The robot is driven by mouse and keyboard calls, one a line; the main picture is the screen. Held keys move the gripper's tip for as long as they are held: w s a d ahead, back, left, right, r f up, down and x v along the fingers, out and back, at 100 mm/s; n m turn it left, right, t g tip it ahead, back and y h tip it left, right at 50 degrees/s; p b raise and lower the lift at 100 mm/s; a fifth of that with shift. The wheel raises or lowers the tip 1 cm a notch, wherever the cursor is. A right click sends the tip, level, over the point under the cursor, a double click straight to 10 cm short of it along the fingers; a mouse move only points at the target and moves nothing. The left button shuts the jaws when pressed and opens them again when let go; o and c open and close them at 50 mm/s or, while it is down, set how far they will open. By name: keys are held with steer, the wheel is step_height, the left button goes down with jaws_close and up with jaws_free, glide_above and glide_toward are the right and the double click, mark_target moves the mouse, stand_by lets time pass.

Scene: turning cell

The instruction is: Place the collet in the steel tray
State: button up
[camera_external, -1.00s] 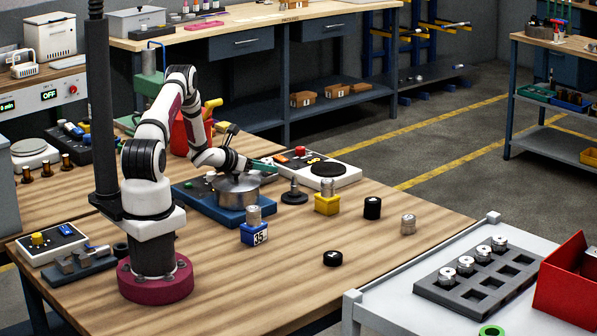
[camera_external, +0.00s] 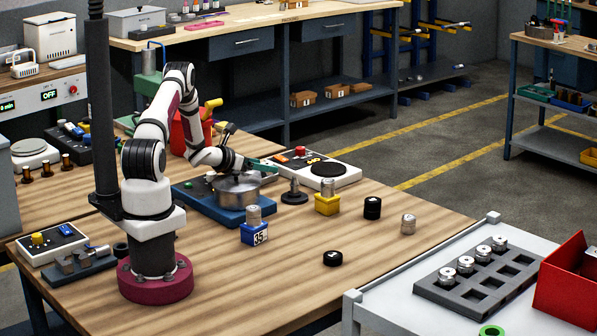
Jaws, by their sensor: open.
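Several small metal cylinders look like collets, and I cannot tell which one the task means. Another metal cylinder (camera_external: 408,223) stands alone on the wood at the right. A round steel pan (camera_external: 238,189) sits on a blue base (camera_external: 197,200); it may be the steel tray. My gripper (camera_external: 262,164), with green fingers, is open just above and behind the pan's right side. Nothing shows between the fingers.
Two black cylinders (camera_external: 372,208) (camera_external: 332,258) are on the front table. A white panel with a black disc (camera_external: 325,169) lies behind. A white table (camera_external: 390,305) at lower right holds a grey rack (camera_external: 470,292) and a red bin (camera_external: 568,280).

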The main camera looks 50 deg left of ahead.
steer(key=v, duration=1.1)
steer(key=d+r+m+g+h, duration=0.1)
steer(key=d+r+m+h, duration=0.4)
steer(key=d, duration=0.4)
steer(key=d+r+m+g+h, duration=0.1)
steer(key=d+r+m+h, duration=0.1)
steer(key=d+r+m, duration=0.5)
steer(key=s+d+r+m+g+h, duration=0.15)
steer(key=s+d+m+g, duration=0.45)
steer(key=d, duration=0.6)
steer(key=s+d+r+m+g+y, duration=0.1)
steer(key=s+d+m+g+y, duration=0.15)
steer(key=s+m, duration=0.6)
steer(key=s+d+m+g+y, duration=0.15)
steer(key=s+m+g, duration=0.25)
steer(key=s+m, duration=0.4)
steer(key=s+a+m+y, duration=0.6)
steer(key=s+a+m, duration=0.1)
steer(key=s, duration=0.1)
steer(key=shift+a+r+t, duration=0.25)
steer(key=shift+r+t, duration=0.1)
steer(key=shift+r, duration=0.05)
